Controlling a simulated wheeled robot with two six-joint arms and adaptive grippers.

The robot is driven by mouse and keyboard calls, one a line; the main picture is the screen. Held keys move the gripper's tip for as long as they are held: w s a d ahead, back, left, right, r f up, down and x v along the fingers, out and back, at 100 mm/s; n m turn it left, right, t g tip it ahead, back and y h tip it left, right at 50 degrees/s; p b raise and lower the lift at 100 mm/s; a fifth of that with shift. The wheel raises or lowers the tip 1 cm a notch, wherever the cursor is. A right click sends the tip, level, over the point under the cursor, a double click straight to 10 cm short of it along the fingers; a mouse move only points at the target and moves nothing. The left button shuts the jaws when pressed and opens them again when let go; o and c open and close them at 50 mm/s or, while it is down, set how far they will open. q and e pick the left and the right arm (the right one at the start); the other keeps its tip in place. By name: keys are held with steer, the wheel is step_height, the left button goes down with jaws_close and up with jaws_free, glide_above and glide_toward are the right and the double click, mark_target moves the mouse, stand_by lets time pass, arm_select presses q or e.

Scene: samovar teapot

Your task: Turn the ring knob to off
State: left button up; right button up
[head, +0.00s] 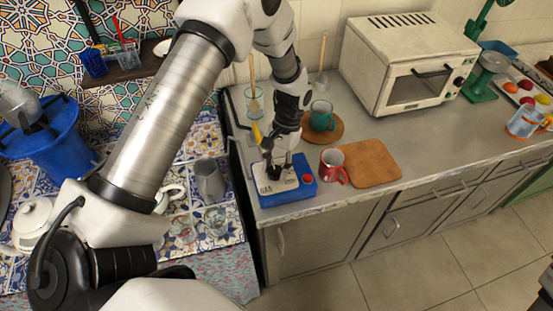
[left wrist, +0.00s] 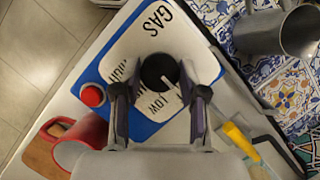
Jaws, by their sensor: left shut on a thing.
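The gas panel is a blue box (head: 287,199) with a white face plate (left wrist: 117,65) lettered GAS, HIGH and LOW. A red button (left wrist: 92,96) is on it, also visible in the head view (head: 307,179). The dark round ring knob (left wrist: 158,72) stands on the plate; a pale strip reaches from it towards LOW. My left gripper (head: 276,172) points down at the panel. In the left wrist view its fingers (left wrist: 159,96) are on either side of the knob, shut on it. In the head view the gripper largely hides the knob. My right gripper is not seen.
A red mug (head: 333,168) stands close right of the panel, by a brown board (head: 371,163). A green mug (head: 322,116) and a glass with a utensil (head: 254,103) are behind. A toaster oven (head: 408,70) stands farther right. A grey pitcher (head: 210,181) is left, on the tiled surface.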

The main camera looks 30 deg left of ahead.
arm_select(q)
steer(key=shift+s+f+n, duration=0.15)
steer(key=shift+n, duration=0.15)
steer(key=o, duration=1.1)
steer(key=shift+o, duration=0.2)
steer(key=shift+r, duration=0.2)
steer(key=v, duration=1.2)
steer(key=shift+a+f, duration=0.1)
